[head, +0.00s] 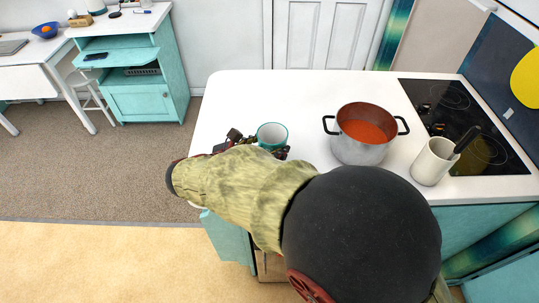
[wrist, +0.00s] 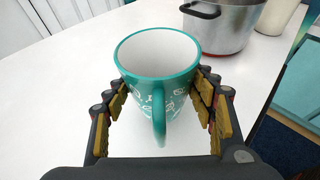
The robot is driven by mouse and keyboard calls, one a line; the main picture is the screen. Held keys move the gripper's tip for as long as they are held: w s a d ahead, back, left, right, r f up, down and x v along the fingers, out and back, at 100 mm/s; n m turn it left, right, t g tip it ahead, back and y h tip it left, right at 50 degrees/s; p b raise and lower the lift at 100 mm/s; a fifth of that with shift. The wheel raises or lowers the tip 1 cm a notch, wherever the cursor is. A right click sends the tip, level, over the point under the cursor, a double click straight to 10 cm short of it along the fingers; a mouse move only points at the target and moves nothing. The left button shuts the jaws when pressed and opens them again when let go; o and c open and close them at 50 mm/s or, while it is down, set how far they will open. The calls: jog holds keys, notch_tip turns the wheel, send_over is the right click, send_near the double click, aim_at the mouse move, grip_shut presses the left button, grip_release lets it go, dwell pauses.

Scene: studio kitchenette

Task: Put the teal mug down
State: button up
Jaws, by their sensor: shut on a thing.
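The teal mug (wrist: 178,92) has a white inside and white lettering, and it stands upright between the fingers in the wrist view. Its handle points toward my wrist. My gripper (wrist: 160,105) is shut on the mug, with finger pads at both its sides. In the head view the mug's rim (head: 272,134) shows beyond my arm, over the left part of the white counter (head: 240,92). My arm hides its lower part there. I cannot tell whether its base touches the counter.
A steel pot (head: 365,134) with red contents stands right of the mug. A white utensil holder (head: 433,162) and a black cooktop (head: 462,125) lie further right. The counter behind the mug is clear. The counter's left edge is close to my gripper.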

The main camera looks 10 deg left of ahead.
jog(key=shift+a+f+b, duration=0.1)
jog(key=shift+f+b, duration=0.85)
jog(key=shift+f, duration=0.7)
jog(key=shift+f, duration=0.2)
jog(key=o, duration=1.3)
jog(key=shift+o, duration=0.7)
jog(key=shift+r, duration=0.1)
jog(key=shift+s+a+r, duration=0.1)
jog(key=shift+r, duration=0.1)
jog(key=p+v, duration=0.5)
jog(key=v, duration=0.6)
jog(key=shift+s, duration=0.3)
